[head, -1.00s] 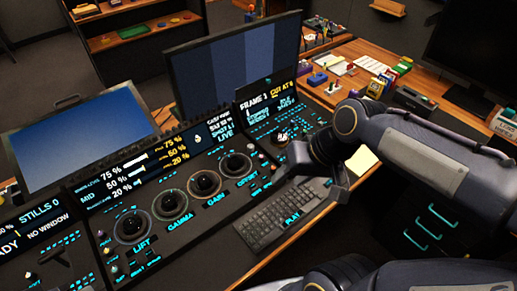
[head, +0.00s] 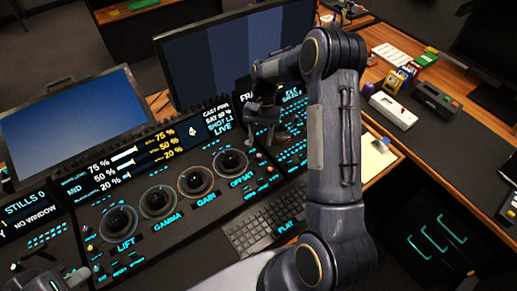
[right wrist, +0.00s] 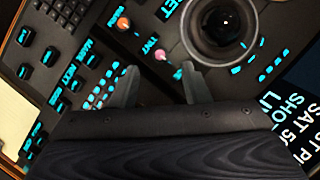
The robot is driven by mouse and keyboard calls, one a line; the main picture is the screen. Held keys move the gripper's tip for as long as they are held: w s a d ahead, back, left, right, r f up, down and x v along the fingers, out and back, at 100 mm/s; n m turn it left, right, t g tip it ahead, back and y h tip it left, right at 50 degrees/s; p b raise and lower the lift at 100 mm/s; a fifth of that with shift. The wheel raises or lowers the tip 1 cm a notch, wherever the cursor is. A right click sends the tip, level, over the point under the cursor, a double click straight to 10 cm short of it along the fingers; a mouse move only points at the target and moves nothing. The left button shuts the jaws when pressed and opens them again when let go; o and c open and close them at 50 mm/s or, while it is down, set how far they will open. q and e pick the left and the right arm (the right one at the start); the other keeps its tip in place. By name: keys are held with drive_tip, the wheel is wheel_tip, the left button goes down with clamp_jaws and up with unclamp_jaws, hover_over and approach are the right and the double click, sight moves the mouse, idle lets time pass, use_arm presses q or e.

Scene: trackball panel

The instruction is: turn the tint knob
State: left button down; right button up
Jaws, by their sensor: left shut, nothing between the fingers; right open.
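The tint knob (right wrist: 160,54) is a small orange-pink knob beside the TINT label in the right wrist view. It lies just beyond and between my right gripper's fingertips (right wrist: 160,78), which are open and empty. Whether a finger touches it I cannot tell. In the head view my right gripper (head: 262,118) is over the right part of the panel (head: 205,212), partly hidden by its own arm. My left gripper (head: 55,280) is shut and empty at the lower left edge, partly cut off.
A large black trackball (right wrist: 218,25) is close to the right finger. A keyboard (head: 262,228) lies in front of the panel, and a monitor (head: 225,65) stands behind it.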

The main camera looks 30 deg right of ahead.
sight(259, 155)
drive_tip(key=x, duration=0.6)
drive_tip(key=shift+p, duration=0.4)
drive_tip(key=shift+r, duration=0.1)
clamp_jaws()
drive_tip(key=n+h+b, duration=0.1)
drive_tip(key=n+b, duration=0.1)
drive_tip(key=n, duration=0.1)
drive_tip(key=shift+w+n, duration=0.1)
drive_tip(key=shift+n, duration=0.2)
drive_tip(key=shift+a+n+g+h+b, duration=0.15)
drive_tip(key=shift+n+h+b, duration=0.3)
drive_tip(key=shift+n, duration=0.6)
drive_tip(key=shift+d+n+g+h+b, duration=0.1)
drive_tip(key=shift+n+g+h+b, duration=0.3)
drive_tip(key=shift+n, duration=0.65)
unclamp_jaws()
